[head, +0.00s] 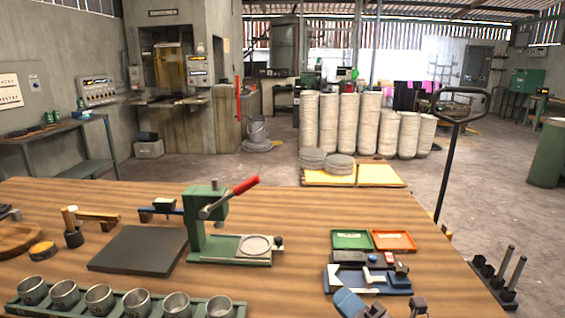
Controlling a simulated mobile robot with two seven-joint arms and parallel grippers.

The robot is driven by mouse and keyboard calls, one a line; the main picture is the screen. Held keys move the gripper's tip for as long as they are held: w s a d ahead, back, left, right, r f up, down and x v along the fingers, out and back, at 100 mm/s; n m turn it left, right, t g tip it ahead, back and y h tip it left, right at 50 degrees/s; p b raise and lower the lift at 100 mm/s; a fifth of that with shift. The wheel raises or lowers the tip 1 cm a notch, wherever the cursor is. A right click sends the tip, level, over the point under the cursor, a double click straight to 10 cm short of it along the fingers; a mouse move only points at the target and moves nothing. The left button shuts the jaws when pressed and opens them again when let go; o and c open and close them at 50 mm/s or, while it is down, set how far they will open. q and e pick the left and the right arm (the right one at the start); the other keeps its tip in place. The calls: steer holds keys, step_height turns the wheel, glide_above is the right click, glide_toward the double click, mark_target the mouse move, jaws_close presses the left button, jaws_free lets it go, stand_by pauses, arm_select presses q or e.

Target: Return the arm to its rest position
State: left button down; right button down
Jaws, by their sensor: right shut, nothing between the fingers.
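My left gripper is not in view. The rest of my right arm is hardly visible.
On the table (310,215) stand a green press (205,225) with a red lever, a dark slab (138,250), several metal cups (135,302) in a green rack, and green (351,239) and orange (393,240) trays. A pallet-jack handle (460,105) rises beyond the right edge.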

steer(key=s+d+f+m+g+h, duration=0.1)
steer(key=s+d+f+m+h, duration=0.45)
steer(key=m, duration=0.45)
steer(key=s+d+f+m+g+h, duration=0.2)
steer(key=d+f+m+h, duration=0.3)
steer(key=d+m+h, duration=0.3)
steer(key=s+d+f+m+g, duration=0.2)
steer(key=s+f+m+g, duration=0.3)
steer(key=s, duration=0.6)
steer(key=s+d+f+m+g, duration=0.1)
steer(key=s+f+m+g, duration=0.4)
steer(key=s, duration=0.5)
steer(key=w+f+t+y, duration=0.1)
steer(key=w+f+t, duration=0.6)
steer(key=w, duration=0.1)
steer(key=shift+f, duration=0.25)
steer(key=shift+w+a, duration=0.1)
steer(key=shift+a, duration=0.05)
